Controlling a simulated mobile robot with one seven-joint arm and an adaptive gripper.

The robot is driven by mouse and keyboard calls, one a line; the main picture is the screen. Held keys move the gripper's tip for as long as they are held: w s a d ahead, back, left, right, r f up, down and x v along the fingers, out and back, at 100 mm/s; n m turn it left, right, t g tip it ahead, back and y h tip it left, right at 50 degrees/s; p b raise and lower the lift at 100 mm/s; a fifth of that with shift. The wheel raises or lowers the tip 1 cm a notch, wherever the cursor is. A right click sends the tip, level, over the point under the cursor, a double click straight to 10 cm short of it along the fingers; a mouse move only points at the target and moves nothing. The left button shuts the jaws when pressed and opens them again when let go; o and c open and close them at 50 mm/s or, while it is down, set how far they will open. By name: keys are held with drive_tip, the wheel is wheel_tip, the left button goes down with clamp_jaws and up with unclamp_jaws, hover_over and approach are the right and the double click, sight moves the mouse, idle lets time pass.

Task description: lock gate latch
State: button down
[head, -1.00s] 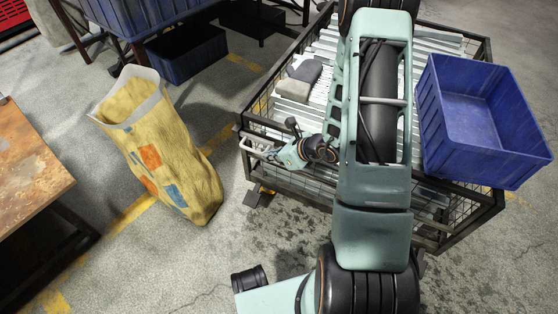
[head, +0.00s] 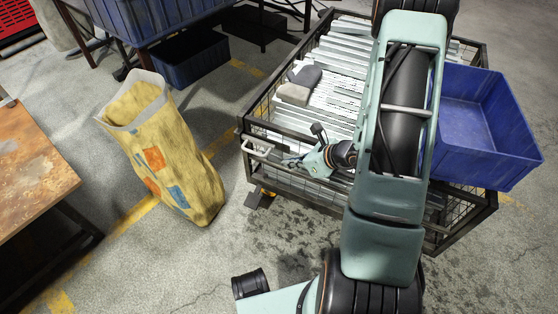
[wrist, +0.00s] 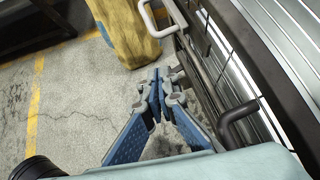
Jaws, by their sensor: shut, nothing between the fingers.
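The gate side of a dark metal cage cart (head: 300,142) faces me in the head view. A pale bent handle (head: 257,147) sticks out at its left corner; it also shows at the top of the wrist view (wrist: 157,22). A dark bent handle (wrist: 240,120) sits on the cart's side, right of the gripper. My gripper (head: 289,162) is beside the gate, right of the pale handle and apart from it. In the wrist view its fingertips (wrist: 158,74) are together with nothing between them. I cannot tell the latch's bolt position.
Galvanized strips (head: 340,72) fill the cart, with two grey blocks (head: 298,84) on top. A blue crate (head: 490,125) stands at the cart's right. A yellow sack (head: 165,150) stands on the floor to the left, near a rusty table (head: 35,165). Floor between sack and cart is clear.

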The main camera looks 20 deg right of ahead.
drive_tip(key=shift+p+v, duration=0.5)
drive_tip(key=shift+v, duration=1.85)
